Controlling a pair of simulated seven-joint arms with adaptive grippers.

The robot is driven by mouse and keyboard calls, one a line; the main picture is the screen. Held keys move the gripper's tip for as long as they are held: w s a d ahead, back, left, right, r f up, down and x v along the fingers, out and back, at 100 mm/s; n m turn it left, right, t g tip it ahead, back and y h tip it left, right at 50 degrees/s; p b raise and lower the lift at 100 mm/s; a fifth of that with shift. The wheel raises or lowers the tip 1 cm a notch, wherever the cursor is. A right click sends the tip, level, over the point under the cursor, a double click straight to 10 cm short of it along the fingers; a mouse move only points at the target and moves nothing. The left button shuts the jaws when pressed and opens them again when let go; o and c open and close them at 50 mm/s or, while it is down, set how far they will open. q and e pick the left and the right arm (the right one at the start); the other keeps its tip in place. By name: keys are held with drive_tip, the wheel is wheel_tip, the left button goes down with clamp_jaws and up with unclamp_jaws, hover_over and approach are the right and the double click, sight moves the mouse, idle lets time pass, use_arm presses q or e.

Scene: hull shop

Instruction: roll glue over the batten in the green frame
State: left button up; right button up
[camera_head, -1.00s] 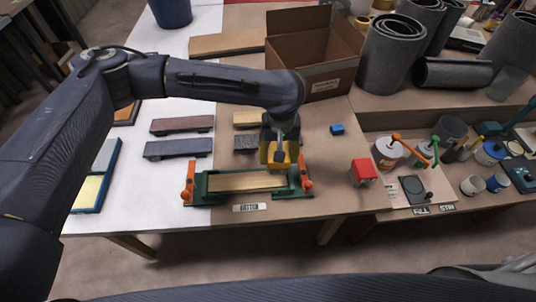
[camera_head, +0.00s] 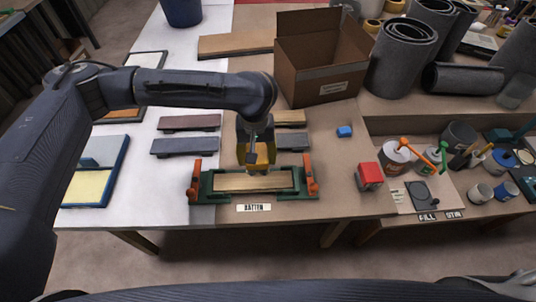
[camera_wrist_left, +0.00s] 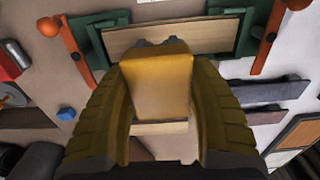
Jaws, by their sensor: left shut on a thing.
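The green frame (camera_head: 207,187) lies on the near edge of the bench, with an orange clamp at each end. The pale wooden batten (camera_head: 252,183) lies flat in it; both also show in the left wrist view, the batten (camera_wrist_left: 170,36) beyond the fingers and the frame (camera_wrist_left: 90,35) around it. My left gripper (camera_head: 256,155) is over the middle of the batten. It is shut on a yellow block-like tool (camera_wrist_left: 156,85), which points down at the batten. Its far end is dark and partly hidden, so contact with the batten cannot be told. My right gripper is not in view.
A blue-rimmed tray (camera_head: 122,170) with a pale yellow floor stands at left. A red block (camera_head: 369,176) and a small blue block (camera_head: 344,131) lie right of the frame. Dark strips lie behind it. An open cardboard box (camera_head: 325,85) stands further back. Cans and pots stand at right.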

use_arm(q)
drive_tip(key=a, duration=1.2)
drive_tip(key=shift+s+a, duration=0.1)
idle(0.4)
